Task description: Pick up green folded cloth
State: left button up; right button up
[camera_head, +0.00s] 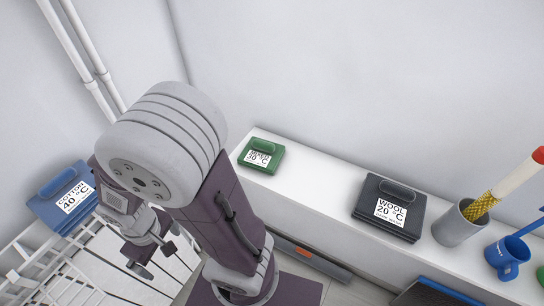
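The green folded cloth (262,156) lies on a long white ledge (320,180) against the back wall, right of my arm. It has a rolled green piece on top and a white label reading 30 °C. The one arm in view, which I take as my left, rises from the bottom middle and bends over to the left. Its gripper (153,257) hangs above the slats of a white rack, well apart from the green cloth. Its fingers are apart, with nothing seen between them. My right gripper is not in view.
A blue folded item labelled COTTON 40 °C (66,197) sits by the white rack (84,287) at left. Along the ledge are a dark WOOL 20 °C item (390,208), a grey cup (459,224) with a yellow-handled thing, and a blue mug (507,256). Ledge between green and WOOL is clear.

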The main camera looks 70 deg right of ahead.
aim_at(260, 155)
jog(key=k+j+z, duration=0.1)
jog(key=z, duration=2.25)
jog(key=k+l, duration=0.05)
jog(key=l, duration=0.05)
